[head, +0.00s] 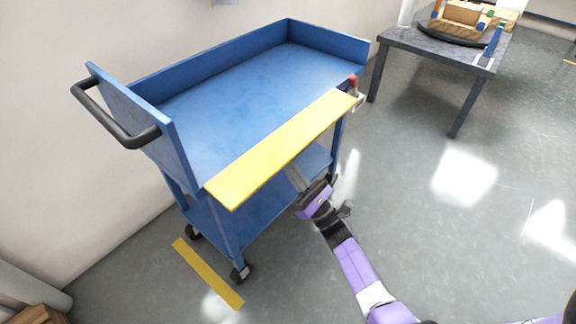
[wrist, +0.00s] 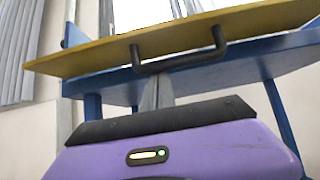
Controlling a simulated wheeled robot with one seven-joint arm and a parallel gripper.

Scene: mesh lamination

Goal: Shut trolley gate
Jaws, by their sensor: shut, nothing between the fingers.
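The blue trolley (head: 235,85) stands against the wall. Its yellow gate (head: 275,150) runs along the near long edge of the top tray and sticks outward, folded down from upright; its exact tilt is hard to tell. In the wrist view the gate (wrist: 90,57) is seen from below, with a black handle (wrist: 180,62) on that face. My gripper (head: 291,169) is shut and empty, below the gate's outer edge. In the wrist view its fingertips (wrist: 158,80) are just under the handle; whether they touch it I cannot tell.
A red-topped latch (head: 354,85) sits at the tray's right front corner. A black push handle (head: 115,128) is at the left end. A dark table (head: 440,45) with wooden items stands at the upper right. The floor on the right is clear; a yellow strip (head: 207,273) marks it below the trolley.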

